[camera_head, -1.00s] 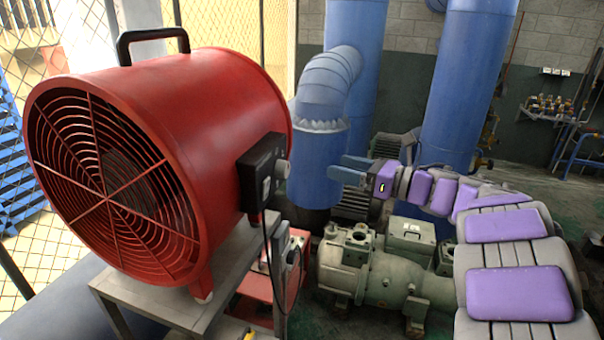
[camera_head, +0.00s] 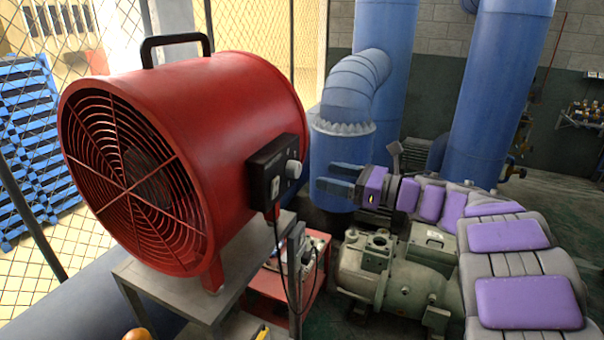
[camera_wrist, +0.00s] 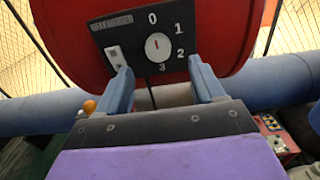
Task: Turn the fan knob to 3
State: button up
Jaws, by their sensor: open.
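The red drum fan (camera_head: 200,130) stands on a metal stand, with a black control box (camera_head: 270,170) on its side. The pale round fan knob (camera_head: 293,169) sits on that box. In the wrist view the knob (camera_wrist: 158,46) is ringed by the marks 0, 1, 2 and 3; a small mark on it seems to point up toward 0, though it is too small to be sure. My gripper (camera_head: 325,178) is open and empty, right of the box and apart from the knob. In the wrist view its blue fingers (camera_wrist: 160,68) spread below and either side of the knob.
A white switch (camera_wrist: 115,57) is left of the knob, near the left finger. A black cable (camera_head: 283,265) hangs from the box. A green compressor (camera_head: 385,275) is below my arm, and large blue pipes (camera_head: 340,155) stand behind the gripper.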

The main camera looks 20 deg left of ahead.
aim_at(298, 172)
jog(key=a, duration=0.8)
jog(key=shift+a+f, duration=0.3)
jog(key=shift+s+r, duration=0.1)
jog(key=shift+r, duration=0.05)
jog(key=shift+w+d, duration=0.4)
jog(key=shift+d, duration=0.35)
jog(key=shift+s+d, duration=0.1)
jog(key=shift+d, duration=0.1)
jog(key=shift+c, duration=0.3)
jog(key=shift+s, duration=0.1)
jog(key=shift+c, duration=0.6)
jog(key=shift+a, duration=0.3)
jog(key=c, duration=0.9)
jog(key=shift+o, duration=0.2)
